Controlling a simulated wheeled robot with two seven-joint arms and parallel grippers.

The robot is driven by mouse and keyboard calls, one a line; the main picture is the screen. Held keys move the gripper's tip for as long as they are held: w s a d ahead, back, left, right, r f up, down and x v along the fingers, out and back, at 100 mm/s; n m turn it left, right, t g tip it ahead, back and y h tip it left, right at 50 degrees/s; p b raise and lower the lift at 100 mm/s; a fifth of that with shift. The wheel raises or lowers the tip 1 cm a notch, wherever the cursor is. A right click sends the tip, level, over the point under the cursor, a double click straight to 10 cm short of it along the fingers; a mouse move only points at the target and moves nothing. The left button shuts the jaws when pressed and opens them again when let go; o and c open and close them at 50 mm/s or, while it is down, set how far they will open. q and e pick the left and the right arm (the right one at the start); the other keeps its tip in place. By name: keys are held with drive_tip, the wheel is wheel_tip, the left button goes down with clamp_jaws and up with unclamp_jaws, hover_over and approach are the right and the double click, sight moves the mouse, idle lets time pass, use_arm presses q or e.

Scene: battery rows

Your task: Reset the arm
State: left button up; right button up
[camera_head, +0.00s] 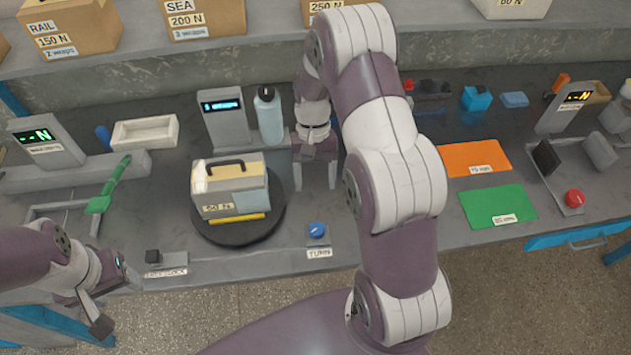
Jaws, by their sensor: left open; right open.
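My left gripper (102,305) is at the lower left, off the front edge of the bench, open and empty. My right arm rises through the middle of the view and bends over at the top. My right gripper (314,155) hangs down over the bench, just right of the round black turntable (232,237). Its fingers are open and I see nothing between them. A cream and grey box (238,198) with a dark handle and a 50 N label stands on the turntable. A yellow bar (238,218) lies along its front side.
A blue knob (317,229) labelled TURN sits right of the turntable. A display post (224,120) and a bottle (269,115) stand behind. Orange (472,158) and green (497,206) mats lie at the right, near a red button (574,198). Cartons (69,28) line the back shelf.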

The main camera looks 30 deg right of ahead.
idle(0.3)
drive_tip(key=s+a+r+n+t+h, duration=0.1)
drive_tip(key=s+a+r+n+t, duration=0.4)
drive_tip(key=s+r, duration=0.4)
drive_tip(key=shift+s+a+h, duration=0.35)
drive_tip(key=shift+a+h, duration=0.05)
drive_tip(key=shift+a, duration=0.05)
drive_tip(key=shift+w, duration=0.15)
